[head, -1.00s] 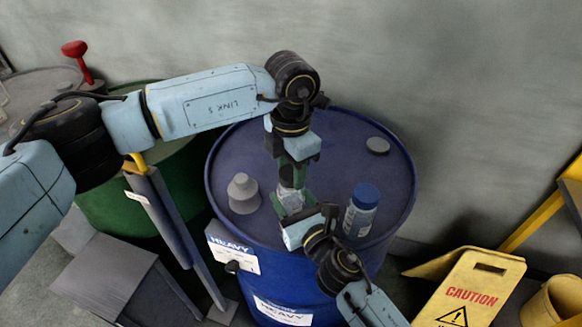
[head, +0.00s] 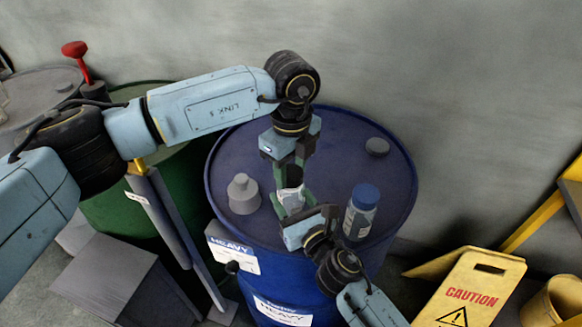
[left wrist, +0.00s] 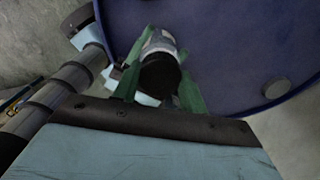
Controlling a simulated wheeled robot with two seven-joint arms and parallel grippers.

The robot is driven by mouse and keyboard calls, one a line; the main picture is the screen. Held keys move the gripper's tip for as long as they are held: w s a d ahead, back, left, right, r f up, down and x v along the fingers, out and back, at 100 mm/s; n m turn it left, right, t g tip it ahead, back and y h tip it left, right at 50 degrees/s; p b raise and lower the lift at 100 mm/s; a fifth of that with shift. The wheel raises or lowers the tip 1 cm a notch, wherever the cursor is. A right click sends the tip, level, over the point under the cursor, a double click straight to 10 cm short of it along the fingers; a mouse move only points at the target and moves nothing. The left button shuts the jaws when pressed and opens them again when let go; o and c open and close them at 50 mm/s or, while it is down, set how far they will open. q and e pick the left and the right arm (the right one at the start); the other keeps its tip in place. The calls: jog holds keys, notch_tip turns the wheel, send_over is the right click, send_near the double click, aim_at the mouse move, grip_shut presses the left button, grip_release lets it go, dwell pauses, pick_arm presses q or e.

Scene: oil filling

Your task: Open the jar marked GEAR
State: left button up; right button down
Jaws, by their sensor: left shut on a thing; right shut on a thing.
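A jar with a dark lid (head: 294,174) stands or is held upright over the blue drum's top; its marking is not readable. My left gripper (head: 292,178) comes down from above, shut on the lid. In the left wrist view the black lid (left wrist: 160,75) sits between the green fingers of my left gripper (left wrist: 158,88), with the pale jar body (left wrist: 158,42) beyond. My right gripper (head: 292,200) reaches in from the lower right and is shut on the jar body, which is mostly hidden. Whether the lid is loose cannot be told.
A blue-capped bottle (head: 361,212) stands just right of my right gripper on the blue drum (head: 235,150). A grey spouted container (head: 243,195) stands to the left. A grey bung (head: 377,146) is at the drum's back. A yellow caution sign (head: 470,290) stands at lower right.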

aim_at(291, 172)
pick_arm(q)
jog(key=shift+r, duration=0.25)
dwell(0.6)
jog(key=shift+r, duration=0.9)
jog(key=shift+r, duration=2)
pick_arm(e)
jog(key=c, duration=0.5)
grip_release()
